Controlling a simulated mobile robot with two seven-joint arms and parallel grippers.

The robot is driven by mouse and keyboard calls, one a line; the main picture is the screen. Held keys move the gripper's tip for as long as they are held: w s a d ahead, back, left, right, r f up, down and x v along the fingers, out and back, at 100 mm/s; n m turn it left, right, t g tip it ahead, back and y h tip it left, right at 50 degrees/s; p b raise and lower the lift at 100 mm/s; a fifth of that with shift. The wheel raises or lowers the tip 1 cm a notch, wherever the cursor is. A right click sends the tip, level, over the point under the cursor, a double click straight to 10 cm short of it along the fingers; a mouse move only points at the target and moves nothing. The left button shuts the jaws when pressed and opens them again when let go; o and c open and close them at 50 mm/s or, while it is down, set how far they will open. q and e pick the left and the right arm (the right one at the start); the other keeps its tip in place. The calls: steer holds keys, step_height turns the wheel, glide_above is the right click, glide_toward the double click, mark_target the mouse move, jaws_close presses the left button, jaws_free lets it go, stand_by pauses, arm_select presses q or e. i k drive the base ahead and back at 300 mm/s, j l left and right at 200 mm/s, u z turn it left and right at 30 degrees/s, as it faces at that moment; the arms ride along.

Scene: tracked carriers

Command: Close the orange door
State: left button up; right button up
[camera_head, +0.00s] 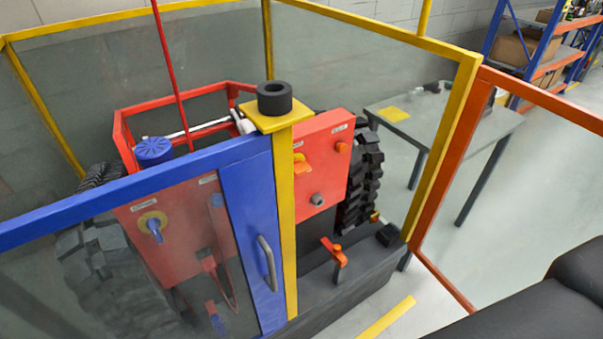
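The orange door (442,210) is an orange frame with a clear pane, at the right. Its near upright stands beside the yellow corner post (440,150), and its top rail runs off the right edge. It stands open, swung out to the right. The gap between the middle yellow post (285,215) and the corner post is uncovered. The door's far end and any handle are out of view or hidden. Neither of my grippers shows in the head view.
A blue door (252,215) with a grey handle stands against the middle post. Behind are a red tracked carrier (322,150) with black tracks and a grey table (450,115). A blue and orange shelf (550,60) stands at the back right. A yellow strip (385,318) lies on the floor.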

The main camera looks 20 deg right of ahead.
mark_target(485, 80)
steer(key=k+l, duration=0.15)
steer(key=l, duration=0.25)
steer(key=k+l, duration=0.15)
steer(key=l, duration=0.2)
steer(key=k+l, duration=0.15)
steer(key=l, duration=0.25)
steer(key=k+l+z, duration=0.1)
steer(key=l, duration=0.3)
steer(key=k+l, duration=0.15)
steer(key=l, duration=0.25)
steer(key=k+l, duration=0.15)
steer(key=l, duration=0.25)
steer(key=k+l, duration=0.15)
steer(key=l, duration=0.25)
steer(key=k+l, duration=0.1)
steer(key=l, duration=0.3)
steer(key=k+j+z, duration=0.05)
